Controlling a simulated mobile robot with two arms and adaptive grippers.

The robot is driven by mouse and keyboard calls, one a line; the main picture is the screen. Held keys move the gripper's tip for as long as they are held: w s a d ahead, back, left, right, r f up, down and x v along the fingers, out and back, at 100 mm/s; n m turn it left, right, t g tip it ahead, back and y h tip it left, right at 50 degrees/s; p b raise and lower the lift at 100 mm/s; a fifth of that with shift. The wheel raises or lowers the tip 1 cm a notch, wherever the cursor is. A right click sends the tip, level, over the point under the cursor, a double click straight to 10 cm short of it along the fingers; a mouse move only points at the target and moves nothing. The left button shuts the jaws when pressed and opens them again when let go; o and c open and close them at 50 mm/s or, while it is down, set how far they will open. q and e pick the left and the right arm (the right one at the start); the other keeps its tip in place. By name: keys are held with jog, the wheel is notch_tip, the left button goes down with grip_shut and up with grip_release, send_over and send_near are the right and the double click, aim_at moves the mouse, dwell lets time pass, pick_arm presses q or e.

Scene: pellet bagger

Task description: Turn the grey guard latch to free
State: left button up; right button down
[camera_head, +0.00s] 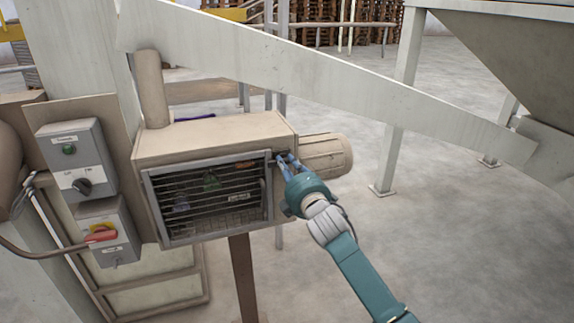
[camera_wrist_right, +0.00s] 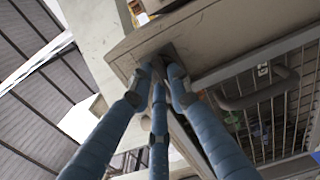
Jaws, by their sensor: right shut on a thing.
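The guard (camera_head: 200,218) is a barred, grey-framed panel on the front of the beige housing (camera_head: 215,135). The grey latch (camera_wrist_right: 168,50) sits at the upper right corner of the guard and is mostly hidden by my fingers. My right gripper (camera_head: 281,158) reaches it from the lower right. In the right wrist view its blue fingers (camera_wrist_right: 158,72) close together on the latch against the housing. How far the latch is turned cannot be seen. My left gripper is not in view.
A round motor (camera_head: 325,156) sticks out right of the housing, close to my right gripper. Two switch boxes, one with a dark knob (camera_head: 82,187) and one with a red handle (camera_head: 100,236), stand left. A sloping white beam (camera_head: 300,75) passes above. Open floor lies right.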

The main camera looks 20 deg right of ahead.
jog(key=shift+m, duration=0.4)
jog(key=m, duration=0.3)
jog(key=shift+d+f+m, duration=0.1)
jog(key=shift+m, duration=0.3)
jog(key=m, duration=0.4)
jog(key=shift+d+m+p, duration=0.1)
jog(key=shift+m+p, duration=0.2)
jog(key=shift+p, duration=0.1)
jog(key=m, duration=0.4)
jog(key=shift+f, duration=0.1)
jog(key=m+p, duration=0.1)
jog(key=m, duration=0.3)
jog(key=shift+f+m, duration=0.15)
jog(key=shift+m, duration=0.15)
jog(key=c, duration=1.6)
grip_release()
jog(key=shift+c, duration=0.2)
